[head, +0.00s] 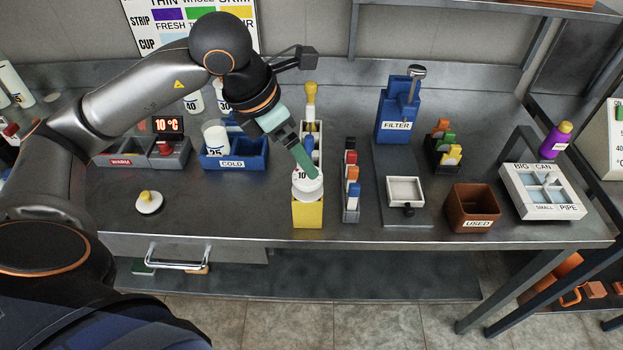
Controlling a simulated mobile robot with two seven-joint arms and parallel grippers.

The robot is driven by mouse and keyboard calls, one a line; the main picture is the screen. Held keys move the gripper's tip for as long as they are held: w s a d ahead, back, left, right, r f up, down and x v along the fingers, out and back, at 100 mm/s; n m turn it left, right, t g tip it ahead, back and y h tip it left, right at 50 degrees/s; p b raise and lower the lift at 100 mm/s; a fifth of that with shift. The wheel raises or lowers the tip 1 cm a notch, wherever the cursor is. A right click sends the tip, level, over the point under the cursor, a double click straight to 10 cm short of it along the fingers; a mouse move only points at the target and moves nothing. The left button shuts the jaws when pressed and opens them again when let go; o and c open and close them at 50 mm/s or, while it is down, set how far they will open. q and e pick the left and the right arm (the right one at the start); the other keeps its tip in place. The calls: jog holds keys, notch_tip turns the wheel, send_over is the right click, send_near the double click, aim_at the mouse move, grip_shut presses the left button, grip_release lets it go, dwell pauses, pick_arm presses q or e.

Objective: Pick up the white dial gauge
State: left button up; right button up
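A white round piece (308,188) marked "10" sits at the top of a yellow block-like holder (308,214) at the front middle of the bench; I cannot tell for sure whether it is the dial gauge. A flat white disc with a yellow knob (149,203) lies alone on the bench to the left. My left gripper (311,171) reaches down from the upper left, with its green fingers at the top of the white round piece. They overlap it in the picture. I cannot tell whether they are closed on it. My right gripper is not in view.
Behind the gripper stands a narrow white rack with a yellow-topped item (310,102). A blue COLD bin (236,155) is to the left, a rack of coloured pieces (352,190) close on the right, then a small white tray (405,191) and a brown USED bin (472,208). The front-left bench is mostly clear.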

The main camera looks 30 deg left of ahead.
aim_at(302, 181)
pick_arm(q)
jog(key=x, duration=0.3)
jog(key=shift+w+f, duration=0.1)
jog(key=shift+f, duration=0.25)
jog(key=shift+a+p+x, duration=0.15)
jog(key=shift+p+x, duration=0.15)
jog(key=shift+x, duration=1.1)
jog(key=shift+a+p+x, duration=0.1)
jog(key=shift+p+x, duration=0.15)
jog(key=shift+x, duration=1.15)
jog(key=shift+c, duration=0.2)
jog(key=c, duration=1.3)
